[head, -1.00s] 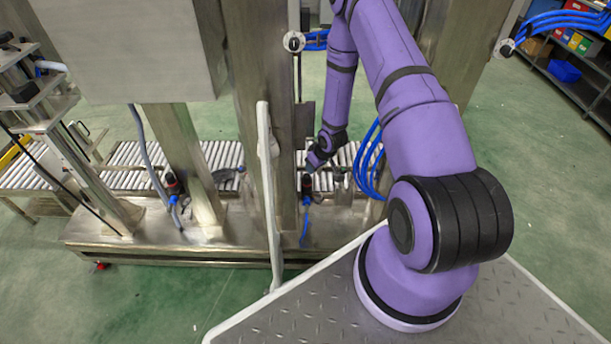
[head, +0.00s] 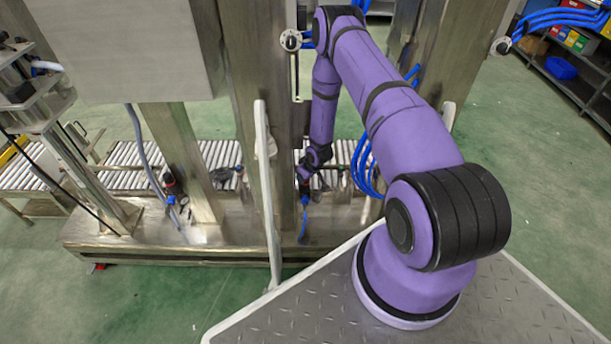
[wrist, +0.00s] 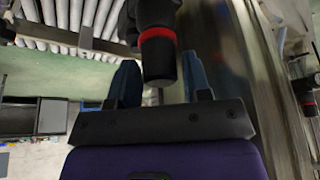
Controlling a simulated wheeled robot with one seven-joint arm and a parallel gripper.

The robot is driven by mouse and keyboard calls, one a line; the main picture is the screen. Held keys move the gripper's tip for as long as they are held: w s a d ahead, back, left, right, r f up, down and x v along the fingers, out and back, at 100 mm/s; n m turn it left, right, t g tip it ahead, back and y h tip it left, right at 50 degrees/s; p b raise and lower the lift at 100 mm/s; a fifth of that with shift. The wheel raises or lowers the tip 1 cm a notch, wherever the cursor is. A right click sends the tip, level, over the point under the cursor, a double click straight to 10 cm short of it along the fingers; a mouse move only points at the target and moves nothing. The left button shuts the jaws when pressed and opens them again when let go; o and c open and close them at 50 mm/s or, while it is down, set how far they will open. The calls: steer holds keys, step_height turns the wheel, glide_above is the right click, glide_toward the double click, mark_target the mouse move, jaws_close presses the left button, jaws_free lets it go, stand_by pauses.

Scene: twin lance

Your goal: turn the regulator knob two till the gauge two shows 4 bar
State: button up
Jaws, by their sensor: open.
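A black regulator knob (wrist: 159,62) with a red ring stands between the two blue fingers of my gripper (wrist: 160,68) in the wrist view. The fingers are open, one on each side, with a visible gap to the right finger; contact on the left cannot be told. In the head view my gripper (head: 304,178) is at the regulator (head: 305,191) by the middle post, mostly covering it. A round white gauge (head: 291,40) is high on that post, and another gauge (head: 502,46) is at the right post. Their readings are too small to tell.
Another regulator (head: 171,182) stands further left on the steel base. Blue hoses (head: 364,165) hang close to the right of my forearm. A white upright bar (head: 268,190) stands left of the arm. A roller conveyor (head: 120,180) runs behind.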

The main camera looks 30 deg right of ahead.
steer(key=c, duration=0.6)
steer(key=shift+c, duration=0.2)
